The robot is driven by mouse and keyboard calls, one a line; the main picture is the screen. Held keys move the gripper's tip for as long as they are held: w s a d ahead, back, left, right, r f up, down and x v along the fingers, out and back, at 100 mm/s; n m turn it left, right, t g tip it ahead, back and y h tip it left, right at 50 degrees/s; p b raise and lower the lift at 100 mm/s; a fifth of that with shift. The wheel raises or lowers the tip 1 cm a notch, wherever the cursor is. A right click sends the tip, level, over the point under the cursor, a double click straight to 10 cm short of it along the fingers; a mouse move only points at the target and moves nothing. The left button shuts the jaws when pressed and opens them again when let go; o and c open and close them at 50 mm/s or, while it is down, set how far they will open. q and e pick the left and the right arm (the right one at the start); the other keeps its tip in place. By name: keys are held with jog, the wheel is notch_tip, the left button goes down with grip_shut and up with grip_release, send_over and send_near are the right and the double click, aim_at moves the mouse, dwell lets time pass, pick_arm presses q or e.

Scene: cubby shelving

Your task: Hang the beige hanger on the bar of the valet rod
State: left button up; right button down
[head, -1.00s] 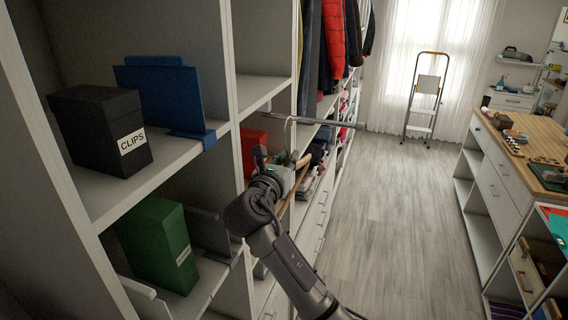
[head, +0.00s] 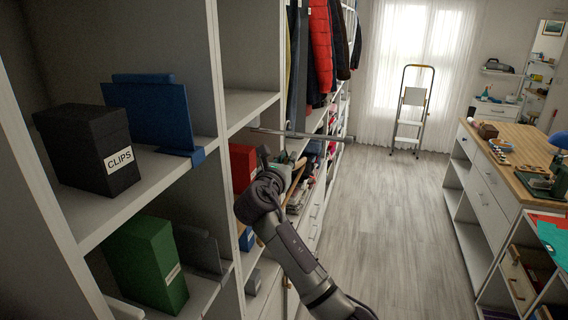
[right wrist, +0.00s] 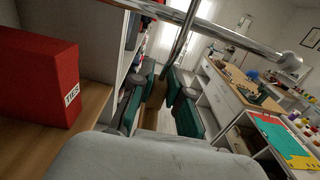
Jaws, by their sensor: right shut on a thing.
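The valet rod (head: 302,134) is a slim metal bar reaching out from the shelving into the aisle. In the right wrist view its bar (right wrist: 235,35) crosses the top. My right gripper (head: 288,168) is just below the rod, partly hidden by its own arm. In the right wrist view its green-padded fingers (right wrist: 158,106) are shut on the beige hanger (right wrist: 154,118). The hanger's metal hook (right wrist: 177,48) rises between the fingers to the bar. Its tip is out of frame, so I cannot tell whether it rests on the bar. My left gripper is not in view.
A red box (right wrist: 40,78) sits in a cubby beside the gripper. A black CLIPS box (head: 85,150), blue holder (head: 150,112) and green box (head: 145,262) fill nearer cubbies. Hanging clothes (head: 320,45) are beyond the rod. The aisle floor (head: 390,220) is clear; a wood-topped counter stands right.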

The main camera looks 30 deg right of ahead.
jog(key=shift+x, duration=1.7)
jog(key=shift+f+b, duration=0.55)
jog(key=shift+f, duration=0.85)
jog(key=c, duration=1.1)
grip_release()
jog(key=shift+o, duration=0.2)
jog(key=v, duration=1.2)
